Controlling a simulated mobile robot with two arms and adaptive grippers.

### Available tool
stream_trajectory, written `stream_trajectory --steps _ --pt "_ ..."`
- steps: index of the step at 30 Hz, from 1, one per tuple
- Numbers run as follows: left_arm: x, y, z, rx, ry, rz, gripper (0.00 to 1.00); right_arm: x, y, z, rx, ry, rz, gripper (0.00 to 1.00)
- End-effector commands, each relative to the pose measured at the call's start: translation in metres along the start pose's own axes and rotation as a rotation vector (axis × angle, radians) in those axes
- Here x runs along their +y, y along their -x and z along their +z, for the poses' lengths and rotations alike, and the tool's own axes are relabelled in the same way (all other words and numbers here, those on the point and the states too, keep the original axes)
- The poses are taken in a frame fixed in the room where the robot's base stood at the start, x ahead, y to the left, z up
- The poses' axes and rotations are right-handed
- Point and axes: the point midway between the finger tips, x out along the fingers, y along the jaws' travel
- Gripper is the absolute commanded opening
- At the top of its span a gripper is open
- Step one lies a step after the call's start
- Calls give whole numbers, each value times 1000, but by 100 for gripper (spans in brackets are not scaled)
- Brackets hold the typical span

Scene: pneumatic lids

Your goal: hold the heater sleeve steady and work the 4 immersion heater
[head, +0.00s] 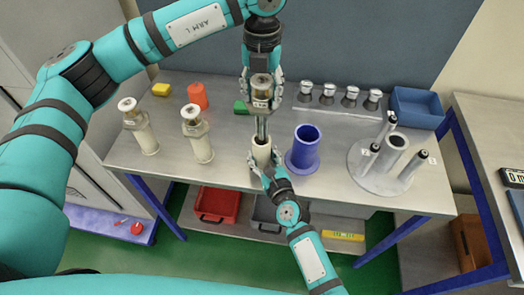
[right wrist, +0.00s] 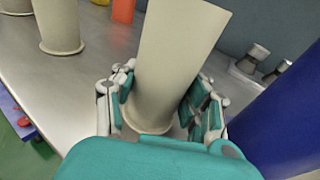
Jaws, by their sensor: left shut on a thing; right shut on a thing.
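My left gripper (head: 262,98) points down and is shut on the head of an immersion heater (head: 261,127). The heater's metal rod runs down to the mouth of the cream heater sleeve (head: 261,153); how deep it sits is hidden. My right gripper (head: 267,172) is shut around that sleeve from the front, low on its side. In the right wrist view the sleeve (right wrist: 172,62) stands between the fingers (right wrist: 163,108), its flared base on the table. Two more cream sleeves (head: 147,141) (head: 203,150) stand at left, each topped by a brass-and-white heater head.
A blue flanged cylinder (head: 304,150) stands just right of the held sleeve. A grey round stand (head: 378,181) with black-tipped rods is farther right. Several metal knobs (head: 328,94) and a blue bin (head: 417,108) line the back. Orange (head: 197,96), yellow (head: 161,89) and green (head: 240,107) pieces lie back left.

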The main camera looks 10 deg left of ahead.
Motion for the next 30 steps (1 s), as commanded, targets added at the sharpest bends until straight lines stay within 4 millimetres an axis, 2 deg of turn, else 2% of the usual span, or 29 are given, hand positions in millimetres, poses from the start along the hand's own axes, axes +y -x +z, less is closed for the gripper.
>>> stream_trajectory --steps 1,20,30 --pt "0 2 0 -2 0 -1 11 1 2 -9 17 0 4 16" --pt "0 9 0 -3 0 -1 11 1 2 -9 17 0 4 16" --pt "0 30 0 -3 0 -1 11 1 2 -9 17 0 4 16"
